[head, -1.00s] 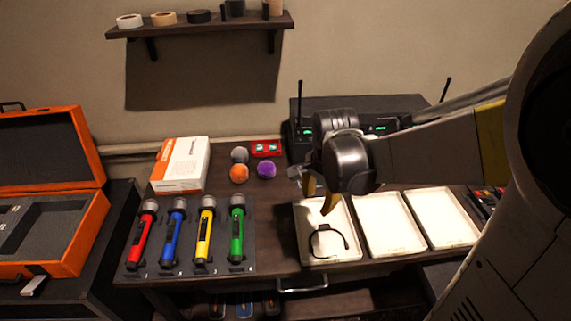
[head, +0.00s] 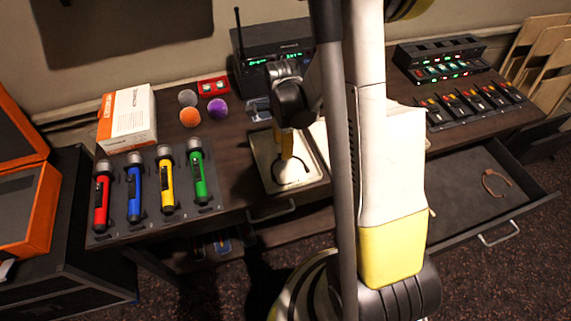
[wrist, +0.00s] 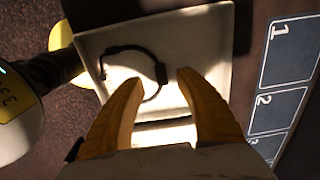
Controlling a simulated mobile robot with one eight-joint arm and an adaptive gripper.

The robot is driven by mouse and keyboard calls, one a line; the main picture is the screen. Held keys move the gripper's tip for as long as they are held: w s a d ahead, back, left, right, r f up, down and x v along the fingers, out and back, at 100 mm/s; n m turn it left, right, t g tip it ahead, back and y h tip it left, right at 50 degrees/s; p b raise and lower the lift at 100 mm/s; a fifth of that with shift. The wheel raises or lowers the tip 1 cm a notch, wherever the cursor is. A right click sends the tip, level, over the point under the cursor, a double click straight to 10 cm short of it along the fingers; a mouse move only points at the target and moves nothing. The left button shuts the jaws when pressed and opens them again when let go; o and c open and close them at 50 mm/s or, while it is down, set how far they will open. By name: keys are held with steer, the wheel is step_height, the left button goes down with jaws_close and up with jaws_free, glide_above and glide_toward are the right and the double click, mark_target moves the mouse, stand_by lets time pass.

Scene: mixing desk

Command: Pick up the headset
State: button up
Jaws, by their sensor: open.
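A thin black headset (head: 276,173) lies in the leftmost white tray (head: 263,150) on the desk. In the wrist view the headset (wrist: 161,73) is a dark curved band with a small thick block on its right side, lying on the tray floor (wrist: 205,45). My gripper (head: 287,150) points down over this tray. Its yellow fingers are apart, and in the wrist view the gripper (wrist: 160,82) has the headset's block between or just beyond its fingertips. I cannot tell whether they touch it. My arm hides most of the other trays.
A white box (head: 128,118), foam balls (head: 190,117) and a black receiver (head: 275,50) stand behind. An open drawer (head: 455,215) at right holds a tan headband-like item (head: 496,183).

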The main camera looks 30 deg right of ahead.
step_height(320, 180, down, 4)
steer(key=shift+w+f+b, duration=0.1)
steer(key=shift+b, duration=0.75)
jaws_close()
steer(key=shift+r, duration=0.2)
